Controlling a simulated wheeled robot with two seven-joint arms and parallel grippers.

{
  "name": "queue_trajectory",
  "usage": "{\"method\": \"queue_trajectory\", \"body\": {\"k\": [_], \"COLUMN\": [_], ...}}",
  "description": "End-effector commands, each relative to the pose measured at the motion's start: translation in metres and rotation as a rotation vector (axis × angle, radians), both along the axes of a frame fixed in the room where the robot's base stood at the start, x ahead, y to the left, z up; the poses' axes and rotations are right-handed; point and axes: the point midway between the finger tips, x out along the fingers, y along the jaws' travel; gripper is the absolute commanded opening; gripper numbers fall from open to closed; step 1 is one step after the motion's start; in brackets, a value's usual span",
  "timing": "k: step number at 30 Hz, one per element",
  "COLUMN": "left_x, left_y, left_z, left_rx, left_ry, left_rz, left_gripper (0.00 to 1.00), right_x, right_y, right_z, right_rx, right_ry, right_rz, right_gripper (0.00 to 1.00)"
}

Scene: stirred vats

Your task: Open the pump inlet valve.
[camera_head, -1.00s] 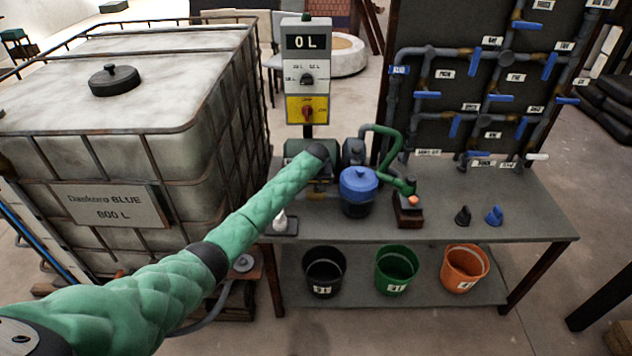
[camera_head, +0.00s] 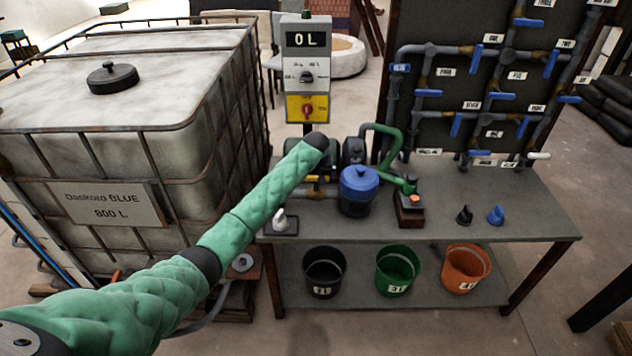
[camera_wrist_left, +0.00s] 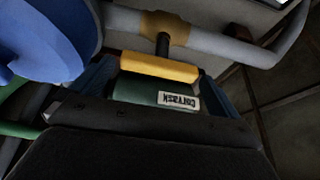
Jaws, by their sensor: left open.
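The inlet valve shows in the left wrist view as a yellow handle (camera_wrist_left: 160,67) on a short black stem. The stem comes from a brass body (camera_wrist_left: 165,28) on a grey pipe (camera_wrist_left: 228,45). The handle looks roughly parallel to that pipe. A bit of yellow (camera_head: 317,179) shows below my arm's end in the head view. My left gripper (camera_wrist_left: 155,80) is open, its blue fingers on either side of the handle; contact cannot be told. In the head view my green-sleeved arm largely hides its jaws. My right gripper is not in view.
A blue-lidded pot (camera_head: 359,190) stands close beside the valve; blue also fills the wrist view's upper left. A control box (camera_head: 306,70) reads 0 L. A large tank (camera_head: 120,120) stands left.

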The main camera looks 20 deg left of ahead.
Motion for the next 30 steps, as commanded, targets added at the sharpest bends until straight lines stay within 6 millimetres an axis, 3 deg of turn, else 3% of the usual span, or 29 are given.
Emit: {"method": "queue_trajectory", "body": {"k": [9,22,26,30], "left_x": [-0.009,-0.01,-0.017,-0.045], "left_y": [-0.003,-0.003,-0.008,-0.023], "left_z": [0.024,0.026,0.02,-0.003], "left_rx": [0.0,0.0,-0.001,-0.004], "left_ry": [-0.001,0.0,0.003,0.015], "left_rz": [0.0,0.0,-0.011,-0.054], "left_gripper": [1.0,1.0,1.0,1.0], "right_x": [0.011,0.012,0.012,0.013], "right_y": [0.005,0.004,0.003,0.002], "right_z": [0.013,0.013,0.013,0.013], "right_rx": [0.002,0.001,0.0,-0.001], "right_ry": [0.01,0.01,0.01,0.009], "right_rz": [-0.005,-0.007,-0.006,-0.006], "right_gripper": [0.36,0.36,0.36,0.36]}}
